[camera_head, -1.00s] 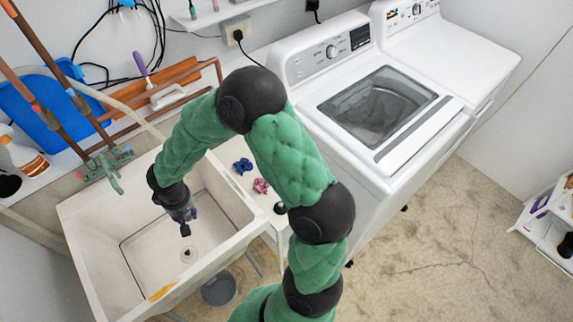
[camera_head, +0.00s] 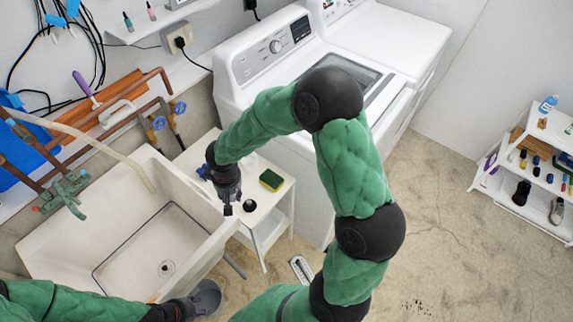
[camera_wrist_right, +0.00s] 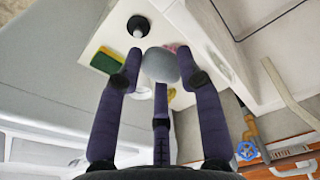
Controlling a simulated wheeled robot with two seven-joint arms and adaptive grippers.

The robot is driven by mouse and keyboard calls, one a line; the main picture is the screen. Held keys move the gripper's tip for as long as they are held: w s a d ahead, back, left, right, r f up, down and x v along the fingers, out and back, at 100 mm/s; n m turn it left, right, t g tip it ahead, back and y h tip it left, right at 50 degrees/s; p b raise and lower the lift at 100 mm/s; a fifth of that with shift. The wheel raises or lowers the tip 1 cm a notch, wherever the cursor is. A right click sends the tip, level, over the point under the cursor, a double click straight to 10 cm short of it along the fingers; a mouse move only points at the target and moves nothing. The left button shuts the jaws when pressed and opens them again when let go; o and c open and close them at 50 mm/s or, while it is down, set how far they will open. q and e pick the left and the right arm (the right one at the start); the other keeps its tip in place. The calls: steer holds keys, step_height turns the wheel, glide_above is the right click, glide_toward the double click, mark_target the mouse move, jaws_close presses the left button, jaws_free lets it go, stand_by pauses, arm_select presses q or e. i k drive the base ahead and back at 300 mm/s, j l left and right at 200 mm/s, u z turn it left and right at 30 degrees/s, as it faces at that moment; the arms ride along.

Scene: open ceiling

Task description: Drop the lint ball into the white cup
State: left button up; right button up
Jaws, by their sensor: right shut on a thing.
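My right gripper (camera_head: 228,208) is above the edge of the small white table beside the sink. In the right wrist view its purple fingers (camera_wrist_right: 160,68) are closed around a grey round lint ball (camera_wrist_right: 160,65). A small white thing, likely the white cup (camera_head: 248,160), stands on the table behind the gripper. It is partly hidden. A bit of white also shows between the fingers in the wrist view (camera_wrist_right: 172,94), too covered to be sure of. My left gripper (camera_head: 180,310) is at the bottom edge by the sink's front corner; its fingers cannot be made out.
A green and yellow sponge (camera_head: 271,180) and a black round item (camera_head: 249,205) are on the white table (camera_head: 283,198). The sink (camera_head: 120,250) is on the left. The washer (camera_head: 262,85) stands behind.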

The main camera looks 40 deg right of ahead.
mark_target(251, 171)
steer(key=k+l+z, duration=0.15)
steer(key=z, duration=1.3)
steer(key=l+z, duration=0.3)
steer(key=u, duration=0.4)
steer(key=l+u, duration=0.15)
steer(key=u, duration=0.2)
steer(key=l+u, duration=0.1)
steer(key=u, duration=0.3)
steer(key=i+l, duration=0.05)
